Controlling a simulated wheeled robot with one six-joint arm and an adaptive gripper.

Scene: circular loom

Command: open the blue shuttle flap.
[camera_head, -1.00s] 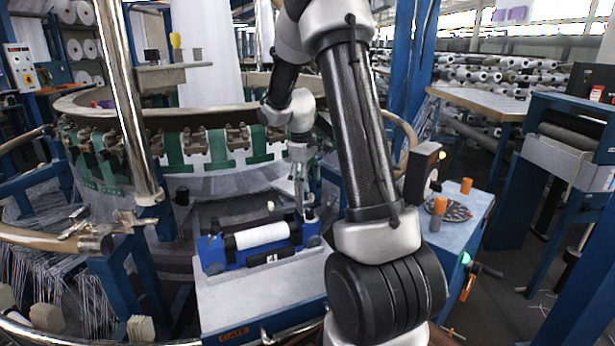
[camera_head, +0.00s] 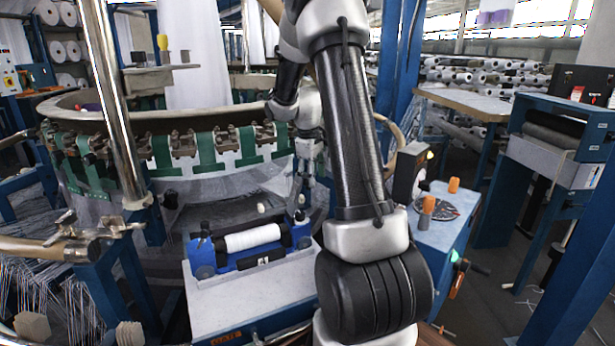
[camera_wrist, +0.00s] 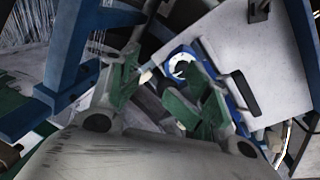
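The blue shuttle (camera_head: 205,258) lies on a pale-topped stand, with a white roll (camera_head: 252,239) along it and a dark bar at its front. My gripper (camera_head: 297,200) points down just above and behind the shuttle's right end. In the wrist view its two green-padded fingers (camera_wrist: 160,85) are spread, with nothing held between them. Part of the shuttle (camera_wrist: 228,100) and the round end of the roll (camera_wrist: 183,68) show beyond the right finger, which partly hides them. I cannot make out which part is the flap, or whether a finger touches the shuttle.
The stand's pale top (camera_head: 215,300) is bare in front of the shuttle. The loom's round rim (camera_head: 190,122) with green straps is behind. A steel post (camera_head: 115,110) stands at left. A blue control box (camera_head: 440,230) with orange knobs stands at right.

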